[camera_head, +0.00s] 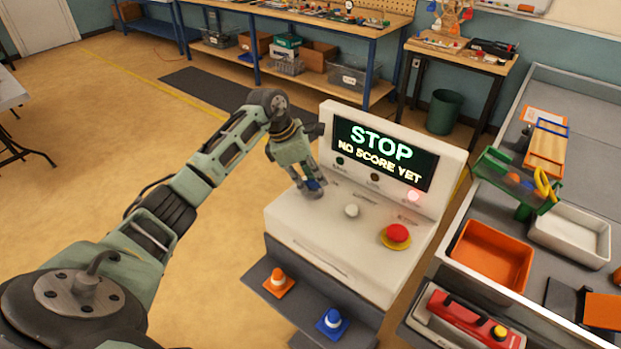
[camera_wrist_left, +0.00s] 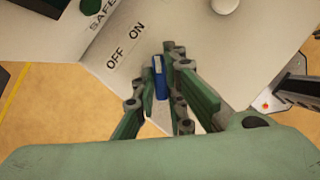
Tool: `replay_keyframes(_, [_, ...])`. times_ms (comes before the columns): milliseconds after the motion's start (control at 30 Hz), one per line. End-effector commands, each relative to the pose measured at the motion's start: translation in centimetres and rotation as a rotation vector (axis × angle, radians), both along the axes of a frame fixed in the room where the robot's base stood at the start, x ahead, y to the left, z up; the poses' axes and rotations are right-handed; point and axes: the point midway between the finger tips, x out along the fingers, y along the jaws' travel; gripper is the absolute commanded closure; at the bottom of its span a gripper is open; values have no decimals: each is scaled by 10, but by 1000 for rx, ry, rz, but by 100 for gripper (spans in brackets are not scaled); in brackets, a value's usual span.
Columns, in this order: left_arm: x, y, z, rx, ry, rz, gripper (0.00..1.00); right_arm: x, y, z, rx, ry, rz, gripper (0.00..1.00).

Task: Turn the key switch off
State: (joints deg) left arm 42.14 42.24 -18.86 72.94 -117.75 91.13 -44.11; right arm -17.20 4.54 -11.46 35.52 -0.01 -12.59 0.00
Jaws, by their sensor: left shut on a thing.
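The key switch with a blue key head (camera_head: 314,184) is at the left of the white console's (camera_head: 335,225) sloped top. It also shows as a blue key (camera_wrist_left: 159,77) in the left wrist view, beside the printed OFF and ON labels (camera_wrist_left: 126,45). My left gripper (camera_head: 312,190) is over the switch and its fingers close on the blue key (camera_wrist_left: 160,85). The switch body under the key is mostly hidden by the fingers. My right gripper is not in view.
A white knob (camera_head: 352,211) and a red stop button (camera_head: 397,233) on a yellow base sit right of my left gripper. A bench with an orange tray (camera_head: 491,257) is at right.

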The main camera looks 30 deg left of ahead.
Motion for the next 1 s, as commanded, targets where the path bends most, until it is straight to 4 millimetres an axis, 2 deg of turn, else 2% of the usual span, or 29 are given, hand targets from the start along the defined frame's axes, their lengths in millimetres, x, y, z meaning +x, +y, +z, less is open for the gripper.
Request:
replay_keyframes(367, [-1,0,0,5,-4,200,100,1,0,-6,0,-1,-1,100])
replay_keyframes(1000, [-1,-4,0,2,-6,802,100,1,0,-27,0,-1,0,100])
